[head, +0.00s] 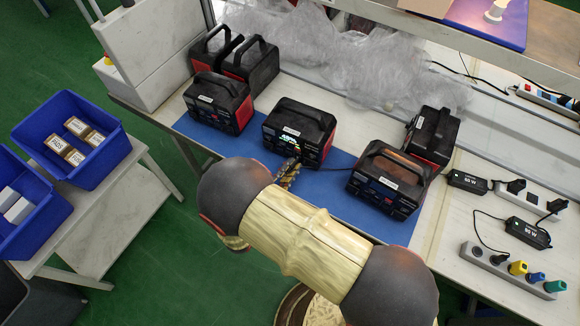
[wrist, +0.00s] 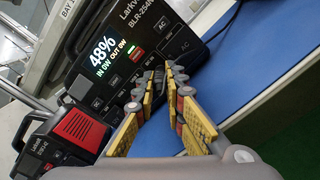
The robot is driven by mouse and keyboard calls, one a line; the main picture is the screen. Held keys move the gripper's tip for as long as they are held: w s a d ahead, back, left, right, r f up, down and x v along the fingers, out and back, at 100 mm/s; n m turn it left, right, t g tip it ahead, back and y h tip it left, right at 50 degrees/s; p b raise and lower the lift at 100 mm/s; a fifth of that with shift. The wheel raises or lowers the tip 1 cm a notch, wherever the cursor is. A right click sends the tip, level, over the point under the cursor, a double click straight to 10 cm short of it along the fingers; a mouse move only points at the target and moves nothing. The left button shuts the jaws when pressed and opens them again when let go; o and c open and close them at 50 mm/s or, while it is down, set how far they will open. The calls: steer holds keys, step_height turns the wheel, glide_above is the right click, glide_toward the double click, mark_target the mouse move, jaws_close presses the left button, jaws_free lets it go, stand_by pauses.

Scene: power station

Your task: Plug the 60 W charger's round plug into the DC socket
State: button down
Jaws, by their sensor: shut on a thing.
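The middle power station (head: 299,128) stands on the blue mat, black with red sides. In the wrist view its front panel (wrist: 122,48) fills the upper middle, tilted, with a lit display reading 48%, IN 0W OUT 0W. My gripper (wrist: 157,88) is close in front of the panel, its fingers shut on the charger's plug, which is mostly hidden between the tips. In the head view my gripper (head: 289,172) is at the station's lower front. A dark cable (head: 338,169) runs right from there. The charger brick (head: 467,181) lies at the right. I cannot tell whether the plug touches the socket.
Other stations stand left (head: 218,102) and right (head: 388,180) on the mat. A grey power strip (head: 508,270) with coloured plugs and another charger brick (head: 528,232) are at the right. Crumpled clear plastic (head: 345,65) lies behind. Blue bins (head: 72,140) are at the left.

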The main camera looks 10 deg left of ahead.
steer(key=shift+w+d, duration=0.25)
steer(key=shift+w, duration=0.15)
stand_by(0.4)
steer(key=c, duration=1.8)
jaws_free()
steer(key=shift+w, duration=0.1)
steer(key=shift+o, duration=0.2)
steer(key=v, duration=1.2)
